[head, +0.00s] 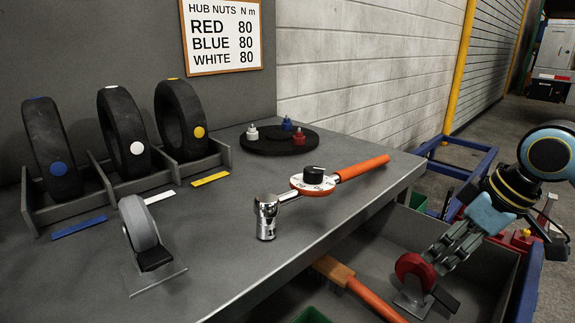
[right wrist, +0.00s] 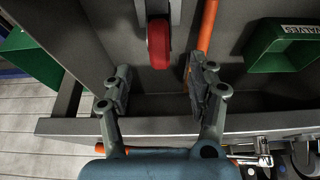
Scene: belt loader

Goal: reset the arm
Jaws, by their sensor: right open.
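My right gripper (head: 450,248) is at the right, over the lower grey bin beside the bench. It is open, and its two fingers show wide apart in the right wrist view (right wrist: 158,88). A caster with a red wheel (head: 412,268) stands in the bin close to the fingertips. In the right wrist view the red wheel (right wrist: 158,44) shows ahead of the gap between the fingers. Nothing is gripped, and I cannot tell whether a finger touches the wheel. My left gripper is in no view.
An orange-handled tool (head: 372,296) lies in the bin beside the caster. Green boxes (right wrist: 262,55) stand around it. On the bench (head: 215,235) are a torque wrench (head: 312,181), a grey caster (head: 140,222), several racked tyres and a dark disc (head: 272,145) with nuts.

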